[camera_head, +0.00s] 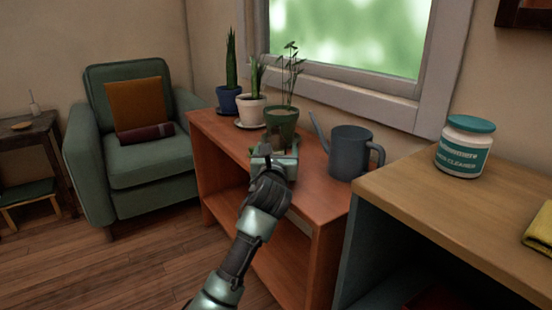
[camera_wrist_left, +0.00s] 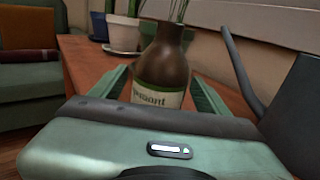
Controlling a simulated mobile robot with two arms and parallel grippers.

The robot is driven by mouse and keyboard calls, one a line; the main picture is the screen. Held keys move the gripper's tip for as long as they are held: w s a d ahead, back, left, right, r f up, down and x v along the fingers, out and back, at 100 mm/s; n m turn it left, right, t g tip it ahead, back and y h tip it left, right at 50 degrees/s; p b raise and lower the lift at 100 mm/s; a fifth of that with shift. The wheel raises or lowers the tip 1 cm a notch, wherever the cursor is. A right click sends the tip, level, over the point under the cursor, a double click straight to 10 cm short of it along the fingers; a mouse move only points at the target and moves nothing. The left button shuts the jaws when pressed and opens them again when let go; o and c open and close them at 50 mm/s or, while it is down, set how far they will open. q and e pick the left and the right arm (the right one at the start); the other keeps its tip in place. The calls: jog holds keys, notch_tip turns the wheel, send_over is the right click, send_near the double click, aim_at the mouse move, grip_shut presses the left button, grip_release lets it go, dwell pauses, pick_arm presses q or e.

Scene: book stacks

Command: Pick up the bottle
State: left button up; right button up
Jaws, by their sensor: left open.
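The bottle (camera_wrist_left: 162,68) is brown with a cream and green label and stands upright on the reddish wooden shelf unit (camera_head: 325,196) in the left wrist view. Its lower part is hidden behind my gripper body. My left gripper (camera_head: 273,152) is open, with one green finger on each side of the bottle in the wrist view. I cannot tell whether either finger touches it. In the head view the gripper covers most of the bottle. My right gripper is not in view.
A grey watering can (camera_head: 349,153) stands close to the right of my gripper. Several potted plants, including one in a green pot (camera_head: 288,118), stand behind it under the window. A higher wooden cabinet (camera_head: 430,205) with a white jar (camera_head: 463,148) is at right. A green armchair (camera_head: 150,158) is at left.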

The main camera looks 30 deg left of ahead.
pick_arm(q)
jog(key=shift+w+a+f, duration=0.2)
jog(key=shift+w+a, duration=0.2)
jog(key=shift+w, duration=0.2)
jog(key=shift+w+a+r, duration=0.15)
jog(key=shift+w+r, duration=0.05)
jog(key=c, duration=1.7)
grip_shut()
jog(key=shift+r, duration=0.2)
